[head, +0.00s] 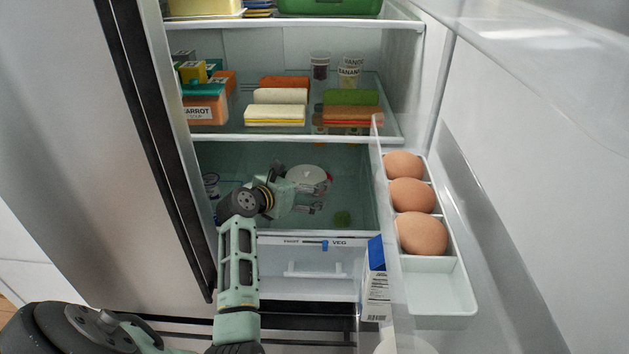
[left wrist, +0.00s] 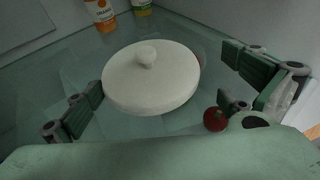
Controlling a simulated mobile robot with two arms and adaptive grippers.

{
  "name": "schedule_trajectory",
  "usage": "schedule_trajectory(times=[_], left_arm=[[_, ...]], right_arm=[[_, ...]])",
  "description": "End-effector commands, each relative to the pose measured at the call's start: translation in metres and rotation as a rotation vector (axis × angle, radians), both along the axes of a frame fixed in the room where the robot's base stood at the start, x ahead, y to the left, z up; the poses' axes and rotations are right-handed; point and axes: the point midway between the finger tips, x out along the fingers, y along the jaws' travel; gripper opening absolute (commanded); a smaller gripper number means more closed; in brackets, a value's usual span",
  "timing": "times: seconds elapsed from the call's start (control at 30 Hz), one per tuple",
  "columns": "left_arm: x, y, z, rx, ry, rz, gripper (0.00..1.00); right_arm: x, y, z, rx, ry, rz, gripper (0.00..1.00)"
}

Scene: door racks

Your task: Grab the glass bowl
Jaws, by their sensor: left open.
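A round white lidded dish, apparently the bowl (head: 308,177), stands on the lower glass shelf of the open fridge. In the left wrist view the white lid with its round knob (left wrist: 150,78) fills the middle and hides the body below, so I cannot tell whether that is glass. My left gripper (head: 315,198) is open and reaches in from the left, just in front of the dish. In the left wrist view its fingers stand to either side of the lid, apart from it. My right gripper is not in view.
A small red round item (left wrist: 215,119) lies beside the right finger. Bottles (left wrist: 103,14) stand behind. A loaded shelf (head: 290,137) is overhead. The door rack (head: 440,285) with eggs (head: 421,234) is at right.

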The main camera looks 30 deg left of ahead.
Motion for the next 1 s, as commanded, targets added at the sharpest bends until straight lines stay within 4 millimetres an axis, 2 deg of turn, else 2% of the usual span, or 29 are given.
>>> schedule_trajectory(times=[0.17,0.4,0.6,0.73,1.0], left_arm=[[0.017,-0.001,-0.005,-0.002,0.002,-0.002,1.0],[0.043,-0.001,-0.016,0.001,0.002,0.0,1.0],[0.049,-0.002,-0.018,0.002,0.001,0.0,1.0],[0.049,-0.002,-0.018,0.002,0.001,-0.001,1.0],[0.048,-0.002,-0.019,0.002,0.002,-0.001,0.77]], right_arm=[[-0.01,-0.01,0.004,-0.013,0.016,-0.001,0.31],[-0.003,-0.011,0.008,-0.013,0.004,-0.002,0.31],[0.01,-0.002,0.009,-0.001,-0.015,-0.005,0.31],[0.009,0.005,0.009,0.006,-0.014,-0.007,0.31],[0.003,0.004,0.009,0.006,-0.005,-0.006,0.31]])
